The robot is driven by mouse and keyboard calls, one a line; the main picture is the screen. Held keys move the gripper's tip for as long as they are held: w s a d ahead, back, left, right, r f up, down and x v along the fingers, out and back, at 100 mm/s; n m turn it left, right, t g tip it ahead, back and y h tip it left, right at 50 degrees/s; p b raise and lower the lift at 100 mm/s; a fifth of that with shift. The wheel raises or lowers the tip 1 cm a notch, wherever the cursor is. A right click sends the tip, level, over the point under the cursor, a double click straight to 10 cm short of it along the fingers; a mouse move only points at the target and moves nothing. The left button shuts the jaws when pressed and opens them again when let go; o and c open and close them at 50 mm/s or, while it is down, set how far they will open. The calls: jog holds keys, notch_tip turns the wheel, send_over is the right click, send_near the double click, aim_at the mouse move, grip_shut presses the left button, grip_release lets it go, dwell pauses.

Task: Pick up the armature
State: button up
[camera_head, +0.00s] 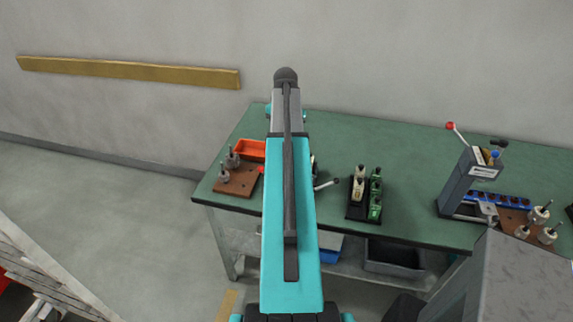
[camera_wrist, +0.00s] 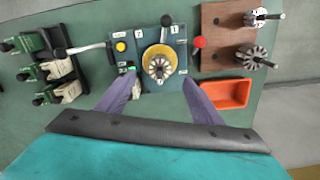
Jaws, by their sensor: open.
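An armature (camera_wrist: 158,66) with a slotted core and a shaft sits in the yellow ring of a blue-grey winding fixture (camera_wrist: 177,50), near the middle of the wrist view. My gripper (camera_wrist: 161,79) is open, with its two purple fingers either side of the lower part of the fixture in the picture. The armature lies between and just above the fingertips there; I cannot tell the height gap. Two more armatures stand on a brown board at the right, one lower (camera_wrist: 253,56) and one upper (camera_wrist: 259,16). In the head view my arm hides the fixture's middle and the gripper.
The brown board (camera_head: 237,186) and an orange tray (camera_head: 251,149) are at the green bench's (camera_head: 340,135) left end. Green-and-cream parts stand in a black rack (camera_head: 359,213) right of my arm. A grey lever press (camera_head: 466,182) stands further right. Levers stick out beside the fixture.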

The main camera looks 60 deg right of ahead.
jog(key=shift+f, duration=0.5)
jog(key=shift+f, duration=0.1)
jog(key=shift+w+f+b, duration=0.1)
jog(key=shift+f+b, duration=1.8)
jog(key=shift+f, duration=0.6)
jog(key=c, duration=1.3)
